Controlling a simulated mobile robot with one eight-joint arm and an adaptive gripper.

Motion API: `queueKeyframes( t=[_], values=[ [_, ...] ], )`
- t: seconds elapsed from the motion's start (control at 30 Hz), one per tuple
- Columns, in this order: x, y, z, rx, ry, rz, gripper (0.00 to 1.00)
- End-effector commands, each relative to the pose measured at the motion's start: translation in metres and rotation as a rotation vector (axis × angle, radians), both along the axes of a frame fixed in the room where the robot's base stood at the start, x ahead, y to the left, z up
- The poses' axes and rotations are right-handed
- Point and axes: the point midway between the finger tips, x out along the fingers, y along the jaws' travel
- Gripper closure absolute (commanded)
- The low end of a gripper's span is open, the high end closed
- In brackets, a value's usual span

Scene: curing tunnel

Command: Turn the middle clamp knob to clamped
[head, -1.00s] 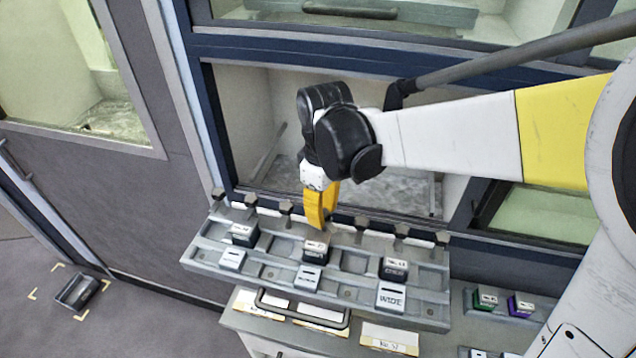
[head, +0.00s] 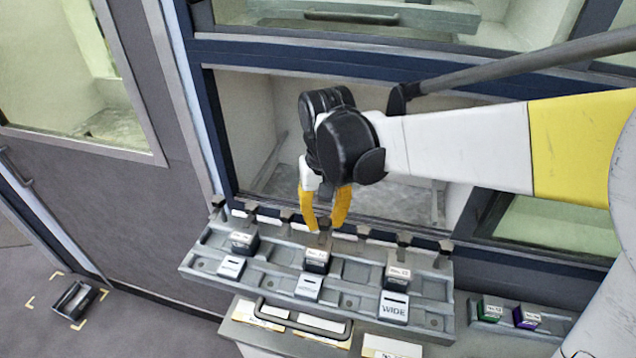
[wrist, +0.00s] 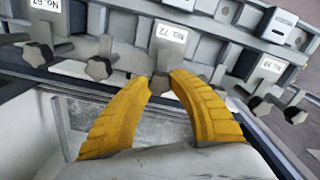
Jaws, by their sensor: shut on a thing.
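The middle clamp knob (head: 325,223) is a dark knob on the back edge of the grey stepped rack (head: 345,270), behind the middle block (head: 317,260). My gripper (head: 325,221) reaches down from above with its two yellow fingers on either side of this knob. In the wrist view, the same knob (wrist: 160,84) sits between the fingertips of my gripper (wrist: 160,80), in line with the block labelled No. 72 (wrist: 168,35). The fingers are shut on the knob. Its clamped or unclamped marking cannot be read.
Other dark knobs stand close on both sides, such as the left one (wrist: 98,67) and the right one (wrist: 258,105). A WIDE block (head: 394,307) is at front right. A framed window (head: 385,195) lies behind the rack. A handle (head: 300,318) is in front.

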Motion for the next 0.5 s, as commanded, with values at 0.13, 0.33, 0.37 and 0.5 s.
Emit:
queueKeyframes(
  t=[0.13, 0.33, 0.37, 0.5],
  values=[
    [0.0000, 0.0000, -0.0002, 0.000, 0.000, -0.070, 1.00],
    [0.0000, -0.0001, -0.0001, 0.000, 0.000, -0.127, 1.00],
    [0.0000, -0.0001, -0.0001, 0.000, 0.000, -0.131, 1.00],
    [0.0000, -0.0001, 0.0000, 0.000, 0.000, -0.144, 1.00]
  ],
)
